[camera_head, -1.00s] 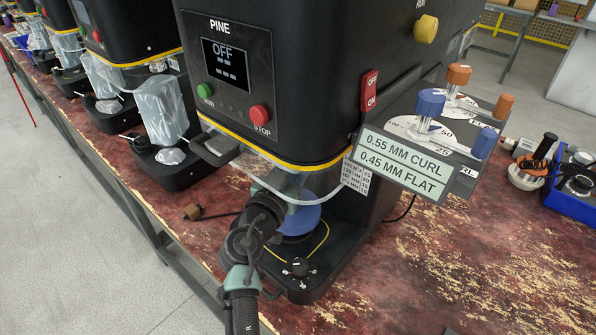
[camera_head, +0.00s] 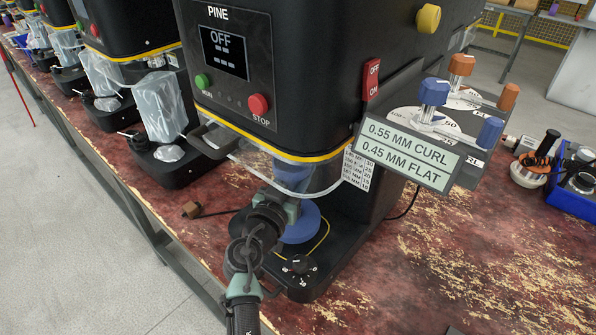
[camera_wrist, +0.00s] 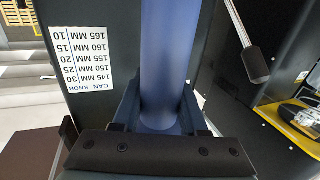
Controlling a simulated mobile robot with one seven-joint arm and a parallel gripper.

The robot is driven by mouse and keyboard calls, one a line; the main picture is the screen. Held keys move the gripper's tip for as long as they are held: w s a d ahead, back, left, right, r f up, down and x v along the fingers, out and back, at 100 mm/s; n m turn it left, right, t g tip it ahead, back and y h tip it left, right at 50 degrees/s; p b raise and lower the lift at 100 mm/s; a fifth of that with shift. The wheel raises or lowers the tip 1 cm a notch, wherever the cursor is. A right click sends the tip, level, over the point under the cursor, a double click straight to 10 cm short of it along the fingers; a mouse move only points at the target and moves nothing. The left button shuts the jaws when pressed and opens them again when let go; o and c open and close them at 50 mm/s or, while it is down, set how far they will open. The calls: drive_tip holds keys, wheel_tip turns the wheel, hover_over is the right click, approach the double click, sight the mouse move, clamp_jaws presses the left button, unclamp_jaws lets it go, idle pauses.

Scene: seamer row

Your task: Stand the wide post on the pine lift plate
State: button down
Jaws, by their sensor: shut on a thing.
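The wide post (camera_head: 290,178) is blue, with a broad round foot (camera_head: 303,226), and stands upright under the head of the PINE machine (camera_head: 290,70). My gripper (camera_head: 287,208) is shut on its lower shaft, just above the foot. In the wrist view the post (camera_wrist: 167,60) rises between the two fingers of my gripper (camera_wrist: 158,115). The upper post shows through the clear guard (camera_head: 255,165). The pine lift plate is mostly hidden under the foot; I cannot tell whether the foot touches it.
A sign (camera_head: 407,152) and lever dials stand at the right. More machines line the row at left. The bench at right front is clear.

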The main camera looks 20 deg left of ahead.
drive_tip(key=shift+f, duration=0.1)
drive_tip(key=shift+c, duration=2.2)
unclamp_jaws()
drive_tip(key=s+r, duration=0.1)
drive_tip(key=s, duration=1.1)
drive_tip(key=shift+a, duration=0.2)
